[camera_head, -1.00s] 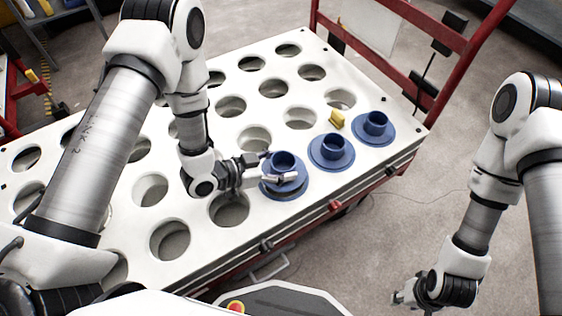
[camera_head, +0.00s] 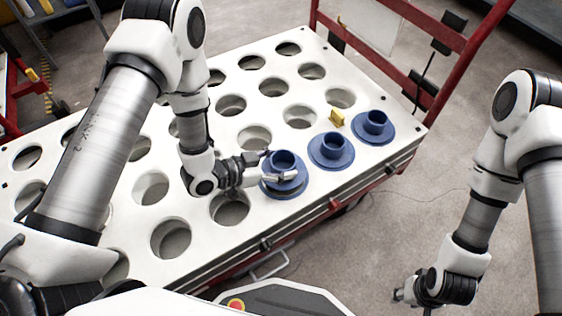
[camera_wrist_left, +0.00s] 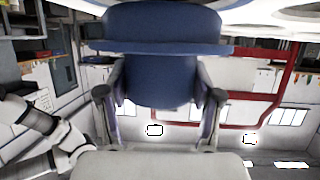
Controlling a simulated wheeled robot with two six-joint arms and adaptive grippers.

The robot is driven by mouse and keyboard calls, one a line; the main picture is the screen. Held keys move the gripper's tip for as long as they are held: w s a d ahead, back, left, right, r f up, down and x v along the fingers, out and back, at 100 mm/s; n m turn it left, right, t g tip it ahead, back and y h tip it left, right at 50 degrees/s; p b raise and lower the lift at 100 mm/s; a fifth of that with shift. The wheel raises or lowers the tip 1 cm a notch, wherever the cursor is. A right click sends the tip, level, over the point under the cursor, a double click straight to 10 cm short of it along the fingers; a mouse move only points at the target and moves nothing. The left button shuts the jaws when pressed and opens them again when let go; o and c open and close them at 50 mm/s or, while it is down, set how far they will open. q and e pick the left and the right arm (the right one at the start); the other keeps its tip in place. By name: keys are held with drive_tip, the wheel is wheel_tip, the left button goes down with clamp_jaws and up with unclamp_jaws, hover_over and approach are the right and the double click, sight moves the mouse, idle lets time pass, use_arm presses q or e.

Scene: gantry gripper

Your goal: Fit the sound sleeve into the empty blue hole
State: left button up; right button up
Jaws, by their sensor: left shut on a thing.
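My left gripper (camera_head: 280,177) is shut on a blue sleeve (camera_head: 283,159), a short tube with a wide round flange. In the left wrist view the sleeve (camera_wrist_left: 160,75) sits between both fingers, with its flange beyond the fingertips. In the head view it is upright at the front edge of the white table, over a blue rim (camera_head: 290,195) with a dark band between them. The hole itself is hidden, and I cannot tell whether the sleeve's lower part is inside it. My right gripper (camera_head: 403,296) hangs off the table at the lower right; its fingers are too small to read.
Two more blue flanged sleeves, one in the middle (camera_head: 331,150) and one at the right (camera_head: 375,125), stand in line along the front edge. A small yellow block (camera_head: 337,118) lies behind them. The white table (camera_head: 318,213) has several plain open holes. A red frame (camera_head: 465,65) rises at the right end.

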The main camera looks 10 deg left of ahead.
idle(0.7)
use_arm(q)
drive_tip(key=shift+p, duration=0.4)
drive_tip(key=shift+f+b, duration=0.95)
drive_tip(key=shift+f, duration=0.7)
drive_tip(key=o, duration=1.4)
drive_tip(key=shift+a, duration=0.1)
drive_tip(key=v, duration=1.2)
